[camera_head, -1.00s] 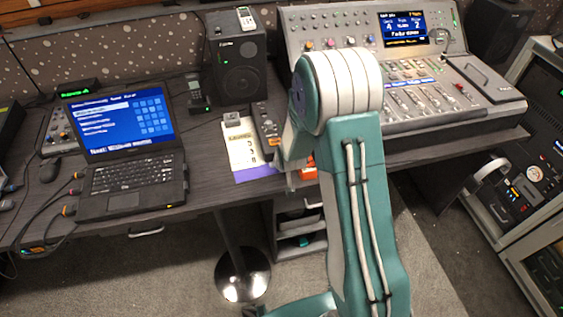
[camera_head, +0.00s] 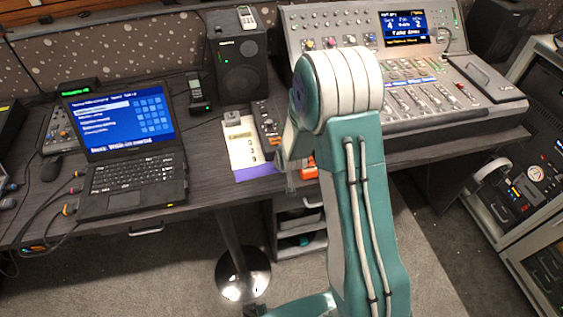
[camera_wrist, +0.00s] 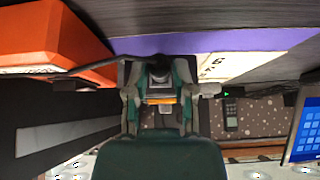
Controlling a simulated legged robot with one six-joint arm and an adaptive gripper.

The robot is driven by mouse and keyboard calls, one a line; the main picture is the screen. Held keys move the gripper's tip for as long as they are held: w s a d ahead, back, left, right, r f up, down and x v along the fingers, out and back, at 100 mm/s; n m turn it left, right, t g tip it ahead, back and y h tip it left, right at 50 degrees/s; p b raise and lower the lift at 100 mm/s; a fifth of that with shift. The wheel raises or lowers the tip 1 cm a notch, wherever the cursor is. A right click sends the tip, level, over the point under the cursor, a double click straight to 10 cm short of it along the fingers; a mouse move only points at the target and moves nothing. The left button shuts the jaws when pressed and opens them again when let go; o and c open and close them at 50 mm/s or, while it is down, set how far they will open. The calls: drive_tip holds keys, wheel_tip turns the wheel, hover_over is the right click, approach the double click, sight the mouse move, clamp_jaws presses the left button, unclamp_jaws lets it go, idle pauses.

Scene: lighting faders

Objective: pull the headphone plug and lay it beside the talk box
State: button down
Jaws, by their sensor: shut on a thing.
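In the wrist view my gripper (camera_wrist: 160,92) is shut, with a small dark piece, seemingly the headphone plug (camera_wrist: 158,72), between its fingers. A dark cable (camera_wrist: 92,68) runs to it from the left, past an orange box. The dark box with buttons, likely the talk box (camera_head: 267,130), lies on the desk right of a paper sheet (camera_head: 243,148) with a purple edge. The sheet's purple edge shows beyond the gripper in the wrist view. In the head view my arm hides the gripper and plug. I cannot tell whether the plug is still in its socket.
An orange box (camera_head: 309,168) sits by the desk's front edge, partly behind my arm. A laptop (camera_head: 125,150) stands at left, a speaker (camera_head: 238,70) and handset (camera_head: 199,95) behind. The fader console (camera_head: 425,95) fills the right. Bare desk (camera_head: 208,165) lies left of the sheet.

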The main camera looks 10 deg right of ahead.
drive_tip(key=shift+s, duration=2.15)
